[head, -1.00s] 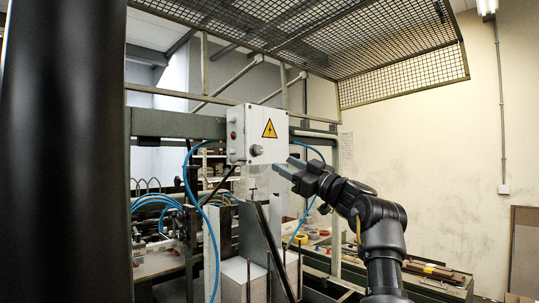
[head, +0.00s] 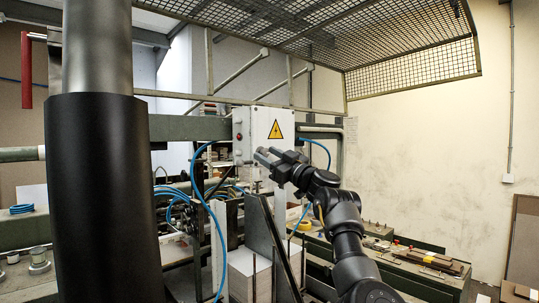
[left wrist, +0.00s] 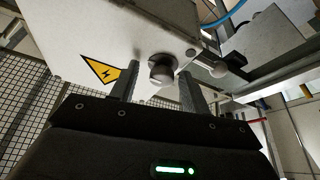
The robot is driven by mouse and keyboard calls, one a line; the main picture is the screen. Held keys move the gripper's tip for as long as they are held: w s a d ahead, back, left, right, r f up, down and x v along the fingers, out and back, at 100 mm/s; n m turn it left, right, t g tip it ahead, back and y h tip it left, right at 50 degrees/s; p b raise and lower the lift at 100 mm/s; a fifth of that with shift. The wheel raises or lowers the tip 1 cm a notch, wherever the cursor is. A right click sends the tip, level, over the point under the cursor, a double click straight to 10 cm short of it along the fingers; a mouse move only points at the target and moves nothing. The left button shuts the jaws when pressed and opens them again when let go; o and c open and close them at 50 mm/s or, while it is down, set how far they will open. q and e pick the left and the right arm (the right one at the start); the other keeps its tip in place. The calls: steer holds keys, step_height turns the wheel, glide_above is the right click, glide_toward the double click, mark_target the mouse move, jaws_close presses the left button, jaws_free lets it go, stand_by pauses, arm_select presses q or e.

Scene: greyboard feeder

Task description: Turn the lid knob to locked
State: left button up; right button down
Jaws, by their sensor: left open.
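The white box (head: 252,128) with a yellow warning triangle (head: 275,130) is mounted on a green beam. In the left wrist view the silver round knob (left wrist: 162,70) sits on the box face (left wrist: 115,35). My left gripper (head: 264,154) is open at the lower front of the box in the head view and covers the knob there. In the left wrist view the left gripper's fingers (left wrist: 160,72) show on either side of the knob, with gaps on both sides. Whether the tips reach past its face I cannot tell. My right gripper is not in view.
Blue hoses (head: 213,215) hang left of the box, and another loops at its right. A stack of greyboard (head: 248,275) stands below. A wire mesh guard (head: 410,70) hangs overhead. A silver rod-like fitting (left wrist: 212,66) sticks out right of the knob in the left wrist view.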

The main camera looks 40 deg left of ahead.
arm_select(q)
steer(key=shift+s, duration=0.15)
steer(key=c, duration=1)
steer(key=shift+n+g, duration=0.4)
steer(key=shift+n, duration=0.1)
steer(key=n+g, duration=0.1)
steer(key=n, duration=0.1)
steer(key=n+g+h, duration=0.1)
steer(key=n, duration=0.2)
steer(key=shift+r, duration=0.1)
steer(key=n+g+h, duration=0.1)
steer(key=n, duration=0.2)
steer(key=n+g, duration=0.1)
steer(key=n, duration=0.1)
steer(key=shift+w+r+n+h, duration=0.1)
steer(key=shift+w+n+h, duration=0.1)
steer(key=shift+n+h, duration=0.2)
steer(key=n+h, duration=0.1)
steer(key=n, duration=0.3)
steer(key=shift+r+n+h, duration=0.1)
steer(key=shift+n+h, duration=0.3)
steer(key=shift+r+n+h, duration=0.15)
steer(key=shift+n+h, duration=0.65)
steer(key=shift+n, duration=1.2)
